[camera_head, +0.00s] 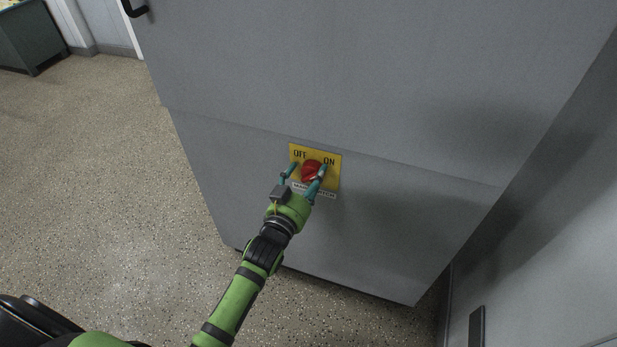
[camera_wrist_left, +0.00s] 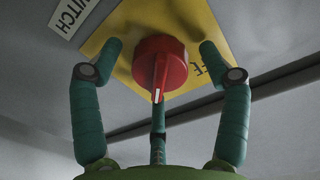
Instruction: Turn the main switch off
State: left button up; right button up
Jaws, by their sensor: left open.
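The main switch is a red rotary knob (camera_head: 311,171) on a yellow plate (camera_head: 335,180) marked OFF at the upper left and ON at the upper right. A white label sits along the plate's lower edge, partly covered by my fingers. My left gripper (camera_head: 309,168) is open, its fingers on either side of the knob. In the left wrist view the knob (camera_wrist_left: 160,68) stands between the fingertips, with its white mark pointing down; ON is hidden there. Small gaps show beside the knob, but I cannot tell whether any finger touches it. My right gripper is not in view.
The switch is on a large grey cabinet (camera_head: 400,70) with a black handle (camera_head: 135,10) at its upper left. A grey wall (camera_head: 560,240) stands close on the right. Speckled floor (camera_head: 100,170) is free at the left. A dark green cabinet (camera_head: 28,35) stands far left.

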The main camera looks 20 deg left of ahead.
pick_arm(q)
jog(key=c, duration=1.2)
jog(key=shift+o, duration=0.2)
